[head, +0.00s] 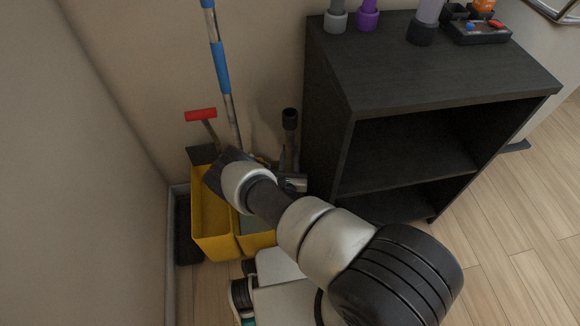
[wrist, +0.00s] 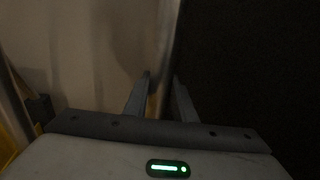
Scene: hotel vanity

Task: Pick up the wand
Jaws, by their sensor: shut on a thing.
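A dark upright tube with a black top, which I take to be the wand (head: 290,121), stands between the yellow bucket and the black cabinet in the head view. My gripper (wrist: 162,84) is low beside it, and my wrist hides the tube's lower part in the head view. In the wrist view the two fingers are a narrow gap apart. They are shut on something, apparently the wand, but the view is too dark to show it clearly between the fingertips.
A yellow bucket (head: 211,216) stands left of my wrist, against the wall corner. A red-handled tool (head: 201,115) and a blue-banded pole (head: 221,68) rise from it. A black cabinet (head: 420,60) with bottles on top stands close on the right. Wooden floor (head: 500,240) is clear beyond it.

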